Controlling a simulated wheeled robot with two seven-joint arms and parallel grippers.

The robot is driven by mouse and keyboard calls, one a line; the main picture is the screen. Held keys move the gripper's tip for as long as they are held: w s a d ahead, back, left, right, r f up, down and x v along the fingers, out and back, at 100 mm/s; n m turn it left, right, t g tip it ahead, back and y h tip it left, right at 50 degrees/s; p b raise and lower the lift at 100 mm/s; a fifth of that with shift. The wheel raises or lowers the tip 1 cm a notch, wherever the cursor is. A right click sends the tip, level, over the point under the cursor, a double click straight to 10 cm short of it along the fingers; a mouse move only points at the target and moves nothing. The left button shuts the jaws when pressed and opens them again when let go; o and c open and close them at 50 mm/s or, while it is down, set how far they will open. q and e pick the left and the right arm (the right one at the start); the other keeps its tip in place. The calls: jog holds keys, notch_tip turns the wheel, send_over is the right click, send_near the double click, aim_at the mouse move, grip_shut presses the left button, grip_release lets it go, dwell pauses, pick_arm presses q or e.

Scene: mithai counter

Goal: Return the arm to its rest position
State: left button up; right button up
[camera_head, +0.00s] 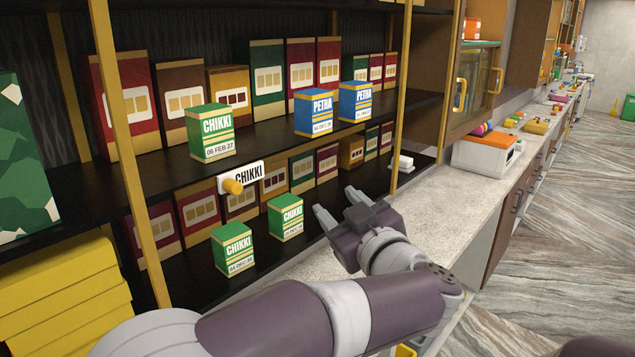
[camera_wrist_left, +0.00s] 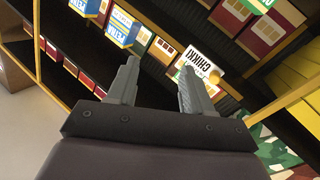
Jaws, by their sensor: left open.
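My left arm reaches in from the bottom of the head view, and my left gripper (camera_head: 337,207) is open and empty. It is in front of the lower shelf, to the right of two green CHIKKI boxes (camera_head: 286,217) (camera_head: 233,248) standing there, and apart from them. In the left wrist view the two fingers (camera_wrist_left: 157,85) are spread with nothing between them. A third green CHIKKI box (camera_head: 210,132) stands on the upper shelf, with two blue PETHA boxes (camera_head: 314,111) (camera_head: 355,101) to its right. My right gripper is not in view.
A white CHIKKI label (camera_head: 241,177) with a yellow knob hangs on the upper shelf's edge. Yellow upright posts (camera_head: 127,130) frame the rack. Yellow boxes (camera_head: 66,290) are stacked at lower left. A pale counter (camera_head: 435,205) runs right, bearing a white and orange box (camera_head: 487,152).

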pick_arm(q)
jog(key=w+d+f+m+t+h, duration=0.1)
jog(key=w+d+f+m+h, duration=0.1)
jog(key=d+f+m+h, duration=0.45)
jog(key=s+f+m+g+h+b, duration=0.1)
jog(key=s+f+m+g+h, duration=0.2)
jog(key=f, duration=0.4)
jog(key=s+f+m+g+h+b, duration=0.1)
jog(key=s+f+m+g+h, duration=0.1)
jog(key=f+g+h, duration=0.35)
jog(key=s+a+f+g+y, duration=0.2)
jog(key=s+a+f, duration=0.3)
jog(key=a, duration=0.3)
jog(key=s+a+f+n+g+y+b, duration=0.1)
jog(key=s+a+f+g+y, duration=0.1)
jog(key=s+a+f, duration=0.4)
jog(key=s+a+f+g+y+b, duration=0.1)
jog(key=s+a+f+g+y, duration=0.1)
jog(key=s+a+f, duration=0.4)
jog(key=a+g, duration=0.1)
jog(key=a, duration=0.4)
jog(key=shift+s+f+n+y, duration=0.25)
jog(key=shift+s+n+y, duration=0.05)
jog(key=shift+n, duration=0.05)
